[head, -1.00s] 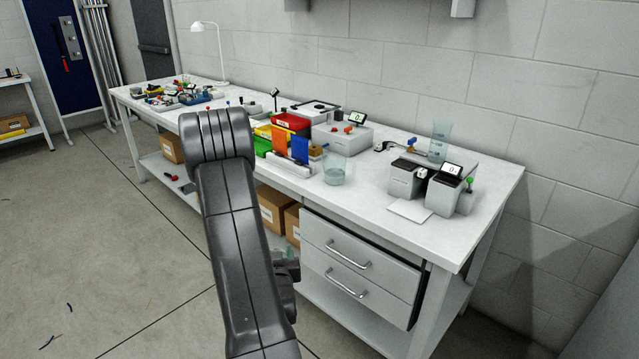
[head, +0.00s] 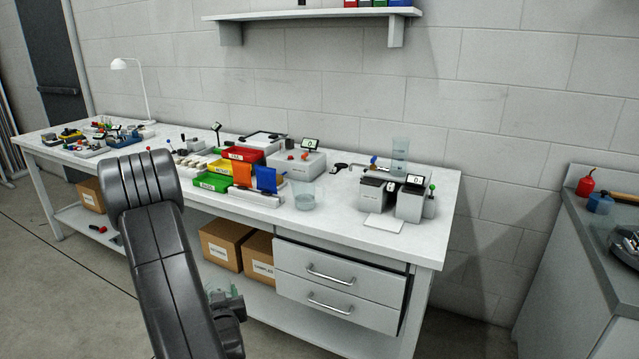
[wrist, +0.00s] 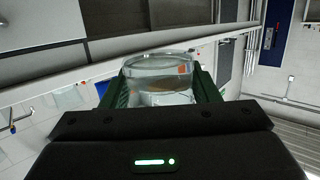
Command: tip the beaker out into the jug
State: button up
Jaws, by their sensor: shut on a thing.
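My gripper (wrist: 160,88) is shut on a clear glass beaker (wrist: 158,66), with a green finger on each side of it. The beaker's rim shows in the wrist view, and some clear content seems to be inside. In the head view my gripper (head: 232,300) is low in front of the bench, partly hidden by my arm. A clear, wide vessel, likely the jug (head: 304,199), stands upright on the white bench near its front edge. It holds some bluish liquid. My gripper is apart from it, lower and to its left.
On the bench (head: 430,247), a tall clear cylinder (head: 400,158) and two grey devices (head: 411,205) stand right of the jug. Coloured bins (head: 213,181) and an orange panel (head: 242,172) stand to its left. A grey counter (head: 590,230) is at the far right.

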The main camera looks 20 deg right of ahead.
aim_at(310, 195)
jog(key=z, duration=1)
